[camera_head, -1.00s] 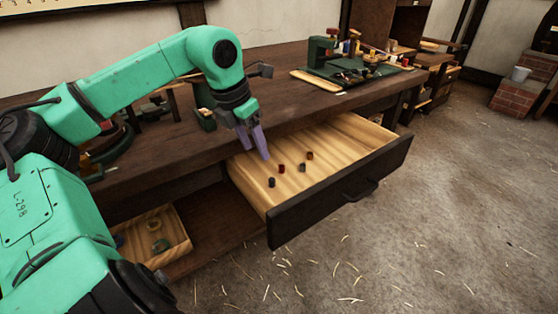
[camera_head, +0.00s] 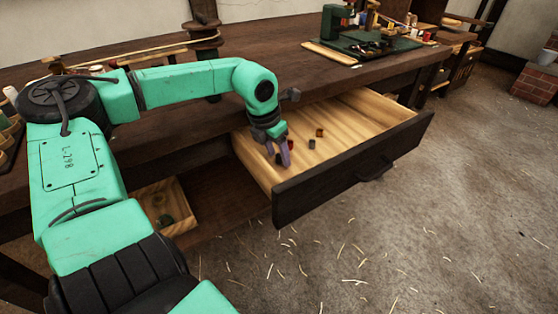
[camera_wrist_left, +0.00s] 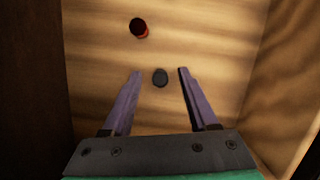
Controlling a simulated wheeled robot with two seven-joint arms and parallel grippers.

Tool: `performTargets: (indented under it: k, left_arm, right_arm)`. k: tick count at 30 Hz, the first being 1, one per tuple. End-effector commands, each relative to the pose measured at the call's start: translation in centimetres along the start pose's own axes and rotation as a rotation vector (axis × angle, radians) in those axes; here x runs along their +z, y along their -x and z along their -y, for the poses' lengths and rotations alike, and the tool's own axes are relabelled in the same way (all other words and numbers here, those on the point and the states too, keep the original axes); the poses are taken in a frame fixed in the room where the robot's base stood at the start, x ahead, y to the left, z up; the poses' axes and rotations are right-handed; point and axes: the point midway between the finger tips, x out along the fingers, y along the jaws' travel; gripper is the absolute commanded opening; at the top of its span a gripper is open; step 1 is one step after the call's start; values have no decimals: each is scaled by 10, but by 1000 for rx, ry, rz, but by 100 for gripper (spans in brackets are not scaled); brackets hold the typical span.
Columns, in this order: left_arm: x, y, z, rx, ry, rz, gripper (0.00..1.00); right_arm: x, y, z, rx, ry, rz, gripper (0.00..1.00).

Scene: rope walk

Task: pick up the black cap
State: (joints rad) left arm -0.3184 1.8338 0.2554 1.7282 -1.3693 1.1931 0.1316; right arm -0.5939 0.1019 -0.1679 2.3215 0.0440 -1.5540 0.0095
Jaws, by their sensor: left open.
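The black cap (camera_wrist_left: 160,77) is a small dark round piece on the wooden floor of the open drawer (camera_head: 352,158). In the left wrist view it lies between the tips of my left gripper's two purple fingers, with a gap on each side. My left gripper (camera_head: 283,156) is open and points down into the near left part of the drawer. My right gripper is not in view.
The dark workbench (camera_head: 300,82) is above and behind the drawer.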

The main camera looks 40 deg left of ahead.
Motion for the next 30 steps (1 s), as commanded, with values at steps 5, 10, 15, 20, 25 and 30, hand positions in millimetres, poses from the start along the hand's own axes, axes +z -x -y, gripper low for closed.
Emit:
performTargets:
  k: [5,10,15,20,25,30]
  left_arm:
    - [0,1,0,0,0,1,48]
    - [0,1,0,0,0,1,0]
    - [0,1,0,0,0,1,0]
    - [1,4,0,0,0,1,0]
    - [8,25,0,3,-1,4,0]
    - [20,70,-1,5,0,5,0]
  right_arm:
    - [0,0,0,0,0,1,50]
    - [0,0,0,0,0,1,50]
    - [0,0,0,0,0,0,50]
    - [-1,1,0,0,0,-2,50]
    - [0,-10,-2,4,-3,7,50]
    - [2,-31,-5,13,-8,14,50]
